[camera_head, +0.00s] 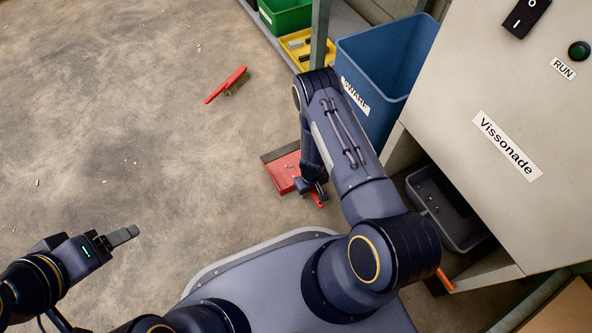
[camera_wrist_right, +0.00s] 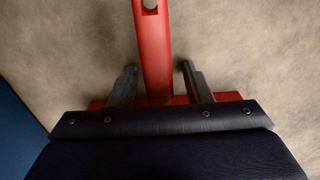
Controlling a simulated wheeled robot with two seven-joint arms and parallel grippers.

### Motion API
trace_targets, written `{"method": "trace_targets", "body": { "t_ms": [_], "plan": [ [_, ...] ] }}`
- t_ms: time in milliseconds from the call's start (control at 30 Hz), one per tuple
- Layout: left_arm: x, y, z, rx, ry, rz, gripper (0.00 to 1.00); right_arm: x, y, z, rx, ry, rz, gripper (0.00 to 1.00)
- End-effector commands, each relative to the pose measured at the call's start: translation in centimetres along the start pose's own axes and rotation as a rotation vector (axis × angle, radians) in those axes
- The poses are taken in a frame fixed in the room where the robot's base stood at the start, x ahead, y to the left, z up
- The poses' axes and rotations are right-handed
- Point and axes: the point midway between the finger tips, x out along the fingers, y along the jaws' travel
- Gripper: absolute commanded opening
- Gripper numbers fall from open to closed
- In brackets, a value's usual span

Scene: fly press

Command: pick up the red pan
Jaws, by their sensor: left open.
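The red pan (camera_head: 281,173) is a dustpan with a dark edge, lying on the floor by the blue bin, partly hidden by my right arm. My right gripper (camera_head: 312,190) is low over its handle end. In the right wrist view the pan's red handle (camera_wrist_right: 152,45), with a hole at its end, runs between the two spread fingers of the right gripper (camera_wrist_right: 158,68). A gap shows on each side of the handle. My left gripper (camera_head: 124,236) is open and empty, away from the pan at the lower left.
A red-handled brush (camera_head: 228,84) lies on the floor further back. The blue SWARF bin (camera_head: 390,75) stands close behind my right arm, beside the pale machine cabinet (camera_head: 510,110). A dark tray (camera_head: 450,210) sits under the cabinet. The floor on the left is mostly clear.

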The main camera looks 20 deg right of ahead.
Motion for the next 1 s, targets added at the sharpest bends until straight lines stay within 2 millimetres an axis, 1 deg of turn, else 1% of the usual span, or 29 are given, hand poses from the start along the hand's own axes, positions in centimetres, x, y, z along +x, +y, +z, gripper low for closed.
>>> {"method": "trace_targets", "body": {
  "t_ms": [33,333,800,933,1000],
  "plan": [
    [0.0,0.0,0.0,0.000,0.000,0.000,0.67,0.0,0.0,0.0,0.000,0.000,0.000,0.39],
    [0.0,0.0,0.0,0.000,0.000,0.000,0.67,0.0,0.0,0.0,0.000,-0.001,0.000,0.00],
    [-0.1,0.0,0.0,0.000,0.000,0.000,0.67,-0.1,0.0,0.0,0.000,0.000,0.000,0.00],
    [-0.3,0.1,-0.1,0.000,0.000,0.000,0.67,-0.7,0.0,0.0,0.000,0.000,0.000,0.00],
    [-0.6,0.2,-0.3,0.000,0.000,0.000,0.67,-1.2,0.0,0.0,-0.001,0.000,0.000,0.00]
  ]
}}
